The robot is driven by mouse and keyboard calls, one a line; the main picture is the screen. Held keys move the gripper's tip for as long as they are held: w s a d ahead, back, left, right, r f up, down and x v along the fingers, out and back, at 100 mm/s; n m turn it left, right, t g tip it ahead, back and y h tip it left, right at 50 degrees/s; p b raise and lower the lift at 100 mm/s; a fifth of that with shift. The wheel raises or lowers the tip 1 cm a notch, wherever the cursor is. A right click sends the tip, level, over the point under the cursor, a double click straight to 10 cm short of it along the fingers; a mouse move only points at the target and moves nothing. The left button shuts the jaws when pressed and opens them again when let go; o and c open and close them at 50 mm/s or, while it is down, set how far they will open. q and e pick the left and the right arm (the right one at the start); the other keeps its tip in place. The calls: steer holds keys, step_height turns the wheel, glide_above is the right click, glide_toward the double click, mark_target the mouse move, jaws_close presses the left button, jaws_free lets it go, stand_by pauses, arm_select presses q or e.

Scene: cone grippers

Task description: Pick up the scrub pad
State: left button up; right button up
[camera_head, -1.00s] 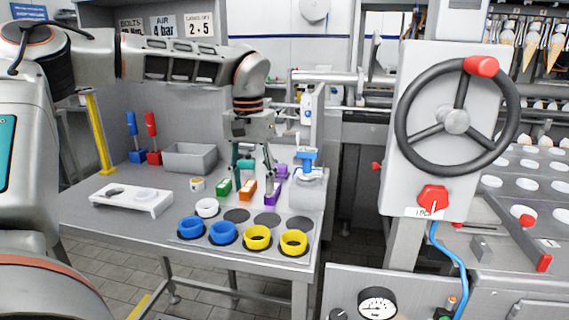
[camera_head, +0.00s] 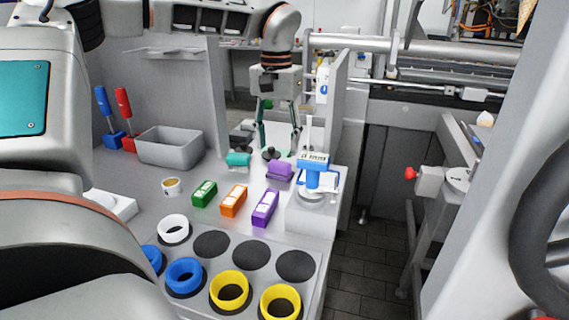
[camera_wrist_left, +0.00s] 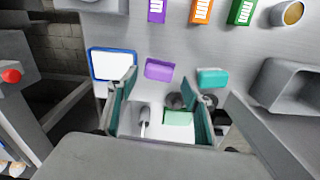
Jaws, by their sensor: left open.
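Several pad-like blocks lie at the back of the bench, and I cannot tell for certain which is the scrub pad. A teal block (camera_head: 238,160) and a purple block (camera_head: 280,170) lie side by side; they also show in the left wrist view as teal (camera_wrist_left: 212,78) and purple (camera_wrist_left: 158,69). A flat light green pad (camera_wrist_left: 178,117) shows between my fingers in the left wrist view. My left gripper (camera_head: 278,143) is open and empty, pointing down beyond the teal and purple blocks. Its fingers (camera_wrist_left: 160,105) stand apart around the green pad in the picture; no contact is visible.
Green (camera_head: 204,194), orange (camera_head: 234,200) and purple (camera_head: 265,208) labelled boxes stand in front. A grey bin (camera_head: 170,148) is to the left. A blue-topped device (camera_head: 313,170) and upright panel (camera_head: 337,105) stand close on the right. Yellow rings (camera_head: 230,291) sit nearest.

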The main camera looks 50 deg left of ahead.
mark_target(278, 164)
arm_select(q)
step_height(278, 164, down, 3)
steer(key=shift+r, duration=0.2)
steer(key=f, duration=0.3)
steer(key=f+b, duration=0.1)
steer(key=f, duration=0.1)
steer(key=shift+w+a+f, duration=0.15)
steer(key=shift+w+a, duration=0.05)
steer(key=shift+w, duration=0.1)
steer(key=c, duration=0.7)
